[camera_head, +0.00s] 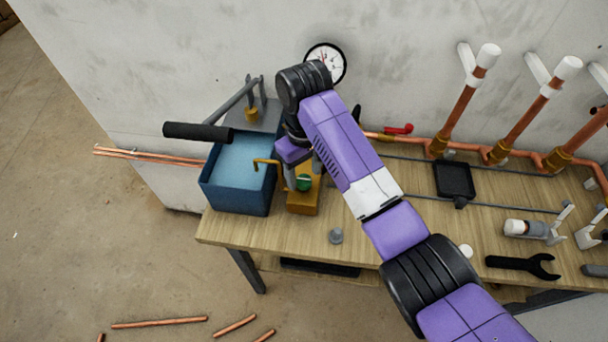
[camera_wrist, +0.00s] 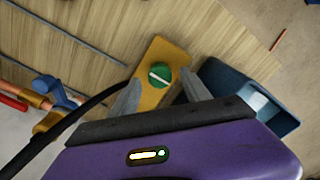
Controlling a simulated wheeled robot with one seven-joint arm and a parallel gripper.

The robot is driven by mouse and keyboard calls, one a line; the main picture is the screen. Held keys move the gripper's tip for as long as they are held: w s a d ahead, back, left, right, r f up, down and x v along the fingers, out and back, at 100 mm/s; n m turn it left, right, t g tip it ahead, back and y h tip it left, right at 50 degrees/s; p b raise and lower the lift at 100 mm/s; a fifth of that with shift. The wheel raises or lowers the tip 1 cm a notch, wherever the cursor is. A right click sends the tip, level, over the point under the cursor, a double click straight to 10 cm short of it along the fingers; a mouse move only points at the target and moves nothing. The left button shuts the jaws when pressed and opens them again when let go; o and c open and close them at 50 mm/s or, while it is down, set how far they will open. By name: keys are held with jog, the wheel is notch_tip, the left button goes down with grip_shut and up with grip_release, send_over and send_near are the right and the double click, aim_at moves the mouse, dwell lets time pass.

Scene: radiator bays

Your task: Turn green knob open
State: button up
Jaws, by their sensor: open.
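The green knob (camera_head: 303,183) is round and sits on a brass-coloured block (camera_head: 302,203) on the bench, right of the blue tank. In the wrist view the green knob (camera_wrist: 159,76) shows a pale bar across its face, and the block (camera_wrist: 161,56) runs away from it. My gripper (camera_wrist: 160,90) is open, with one grey finger on each side of the knob. I cannot tell whether the fingers touch it. In the head view my gripper (camera_head: 302,172) is partly hidden by my arm and points down over the block.
A blue tank (camera_head: 225,192) of water with a black-handled lever (camera_head: 197,131) stands left of the block. Copper pipes with white caps (camera_head: 488,56), a red lever (camera_head: 398,129), a black tray (camera_head: 455,178) and a wrench (camera_head: 522,264) lie to the right. A black hose (camera_wrist: 75,119) passes near my gripper.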

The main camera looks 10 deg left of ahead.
jog(key=shift+f, duration=0.85)
grip_shut()
